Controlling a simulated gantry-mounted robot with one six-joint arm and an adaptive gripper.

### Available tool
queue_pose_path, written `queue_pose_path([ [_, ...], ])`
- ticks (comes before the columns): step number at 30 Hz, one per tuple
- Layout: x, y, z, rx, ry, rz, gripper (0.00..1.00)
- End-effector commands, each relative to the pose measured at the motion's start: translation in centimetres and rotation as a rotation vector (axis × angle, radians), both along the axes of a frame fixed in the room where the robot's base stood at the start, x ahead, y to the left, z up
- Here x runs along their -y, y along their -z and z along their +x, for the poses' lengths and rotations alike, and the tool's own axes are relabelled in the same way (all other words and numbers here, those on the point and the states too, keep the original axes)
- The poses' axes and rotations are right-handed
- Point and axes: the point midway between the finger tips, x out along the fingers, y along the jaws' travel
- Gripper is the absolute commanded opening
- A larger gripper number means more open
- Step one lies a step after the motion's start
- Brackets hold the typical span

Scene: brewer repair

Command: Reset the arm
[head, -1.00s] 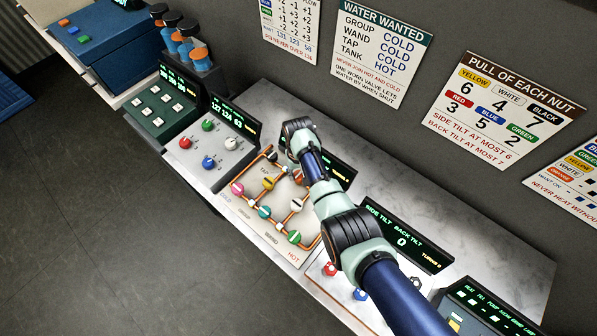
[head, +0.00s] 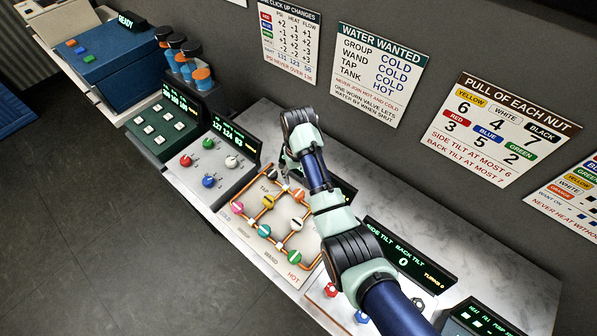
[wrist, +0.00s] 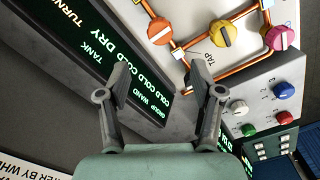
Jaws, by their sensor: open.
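My arm reaches from the lower right over the bench in the head view. My gripper (head: 286,163) is at its far end, over the back edge of the valve panel (head: 248,222). In the wrist view my gripper (wrist: 158,78) has its two fingers apart, with nothing between them. Below them are the panel's dark display (wrist: 100,60), reading "TANK", "GROUP" and "WAND" with "COLD" and "DRY", and the bench. The valve panel with orange pipes and coloured knobs (wrist: 224,34) lies beyond the fingertips. My forearm hides part of the panel and its display in the head view.
A control box with red, green, blue and white knobs (head: 212,165) stands left of the panel. Orange-capped bottles (head: 188,62) and a blue box (head: 93,62) are farther left. A tilt panel (head: 405,255) is right of my arm. Signs (head: 380,72) hang on the wall behind.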

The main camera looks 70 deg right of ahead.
Motion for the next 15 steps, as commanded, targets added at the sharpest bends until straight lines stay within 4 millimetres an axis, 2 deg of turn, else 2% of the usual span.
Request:
queue_pose_path([
  [5,0.0,-1.53,0.0,0.0,0.0,0.0,0.66],
  [15,-0.01,-1.59,-0.01,-0.001,0.0,0.001,0.66],
])
